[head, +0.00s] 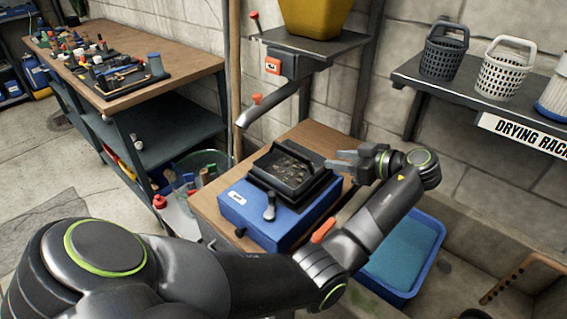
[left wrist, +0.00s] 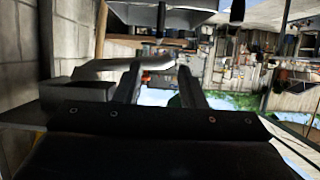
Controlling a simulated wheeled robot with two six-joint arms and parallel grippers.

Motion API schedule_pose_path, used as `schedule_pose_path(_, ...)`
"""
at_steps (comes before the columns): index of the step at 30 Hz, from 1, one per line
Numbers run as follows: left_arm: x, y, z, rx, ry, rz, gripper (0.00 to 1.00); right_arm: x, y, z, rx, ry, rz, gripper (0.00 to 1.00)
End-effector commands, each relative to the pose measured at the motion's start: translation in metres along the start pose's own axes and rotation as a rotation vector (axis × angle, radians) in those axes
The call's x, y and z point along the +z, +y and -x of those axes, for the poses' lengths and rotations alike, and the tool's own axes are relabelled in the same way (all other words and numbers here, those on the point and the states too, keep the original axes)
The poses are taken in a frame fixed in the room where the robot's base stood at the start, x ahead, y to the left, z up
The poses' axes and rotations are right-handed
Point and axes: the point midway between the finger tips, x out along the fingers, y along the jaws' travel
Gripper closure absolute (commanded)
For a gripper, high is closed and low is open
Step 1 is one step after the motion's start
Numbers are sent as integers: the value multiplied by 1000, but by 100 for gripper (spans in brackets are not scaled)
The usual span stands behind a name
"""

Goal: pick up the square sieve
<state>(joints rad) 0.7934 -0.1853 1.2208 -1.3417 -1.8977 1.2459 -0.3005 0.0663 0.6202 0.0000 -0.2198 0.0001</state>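The square sieve (head: 291,169) is a black, square-framed tray with brownish bits inside. It sits on top of a blue box-shaped machine (head: 262,216) on a wooden-topped stand in the head view. My left gripper (head: 333,159) is at the sieve's right side, with its fingers pointing left toward the frame. Its two fingers are apart with nothing seen between them; the left wrist view also shows them spread (left wrist: 158,88). I cannot tell whether the fingertips touch the sieve. The sieve is not clearly seen in the left wrist view. My right gripper is not in view.
A grey spout (head: 270,105) hangs under a shelf with a yellow hopper (head: 315,15) behind the sieve. A blue tub (head: 428,243) stands below right. A drying rack (head: 460,93) holds baskets. A cluttered workbench (head: 180,62) is at left.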

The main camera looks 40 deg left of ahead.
Motion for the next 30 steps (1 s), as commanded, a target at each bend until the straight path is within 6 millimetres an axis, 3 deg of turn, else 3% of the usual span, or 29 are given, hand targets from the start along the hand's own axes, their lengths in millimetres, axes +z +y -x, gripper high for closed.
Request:
schedule_pose_path(6, -4, -1, -49, -5, 3, -1, 64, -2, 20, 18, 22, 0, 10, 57)
schedule_pose_path(12, -4, -1, -88, -4, 3, 0, 64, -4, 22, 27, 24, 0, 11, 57)
schedule_pose_path(21, -3, 0, -112, -2, 2, -1, 64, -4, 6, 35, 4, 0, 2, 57)
schedule_pose_path(30, -3, 2, -152, -3, 1, 1, 64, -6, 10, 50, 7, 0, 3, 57)
